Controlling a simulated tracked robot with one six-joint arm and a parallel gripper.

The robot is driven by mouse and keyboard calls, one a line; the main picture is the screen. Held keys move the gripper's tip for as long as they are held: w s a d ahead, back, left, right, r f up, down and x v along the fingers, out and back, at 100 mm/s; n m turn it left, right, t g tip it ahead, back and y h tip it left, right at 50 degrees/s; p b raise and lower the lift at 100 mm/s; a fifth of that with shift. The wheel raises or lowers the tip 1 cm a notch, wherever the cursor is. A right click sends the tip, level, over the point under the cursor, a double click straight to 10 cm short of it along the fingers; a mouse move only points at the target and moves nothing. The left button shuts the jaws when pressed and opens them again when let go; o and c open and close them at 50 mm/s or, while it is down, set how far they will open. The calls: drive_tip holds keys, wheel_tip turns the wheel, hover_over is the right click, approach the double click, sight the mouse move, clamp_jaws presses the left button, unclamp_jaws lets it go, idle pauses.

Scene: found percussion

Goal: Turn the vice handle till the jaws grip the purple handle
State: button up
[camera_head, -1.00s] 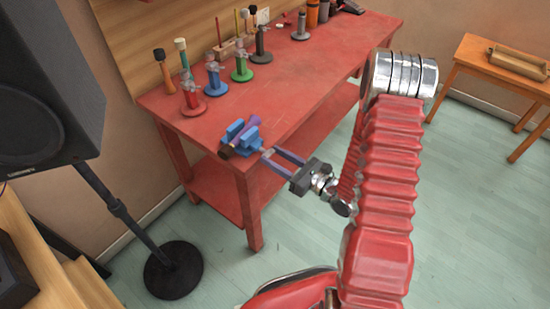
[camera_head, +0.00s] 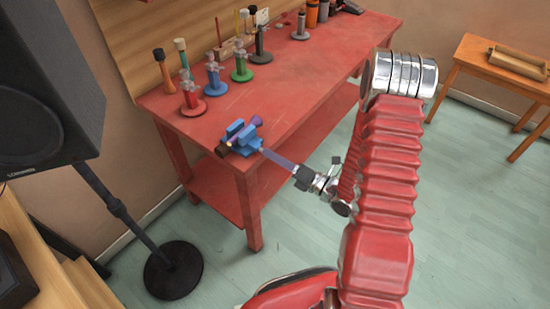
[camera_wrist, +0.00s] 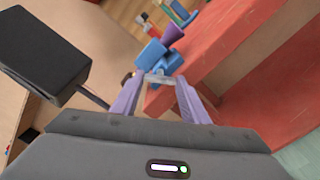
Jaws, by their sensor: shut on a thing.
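The blue vice (camera_head: 240,138) sits on the near corner of the red bench, and it also shows in the wrist view (camera_wrist: 153,55). The purple handle (camera_head: 256,121) lies between its jaws, with its purple end also in the wrist view (camera_wrist: 173,33). Whether the jaws touch it I cannot tell. The vice handle (camera_wrist: 159,80) is a pale bar at the vice's near end. My gripper (camera_head: 266,153) is at that end, with its purple fingers (camera_wrist: 158,88) on either side of the bar, shut on it. The gripper is rolled so its fingers overlap in the head view.
The red bench (camera_head: 290,95) carries several coloured stands along its back, including a red-based one (camera_head: 193,106) and a green one (camera_head: 242,72). A black speaker (camera_head: 45,85) on a stand is at left. Floor in front of the bench is clear.

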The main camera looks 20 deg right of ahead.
drive_tip(key=shift+d+f+m, duration=0.1)
drive_tip(key=shift+m, duration=1.2)
drive_tip(key=o, duration=1.1)
drive_tip(key=shift+c, duration=0.2)
drive_tip(key=v, duration=1.3)
drive_tip(key=shift+s+d, duration=0.2)
drive_tip(key=shift+s, duration=0.15)
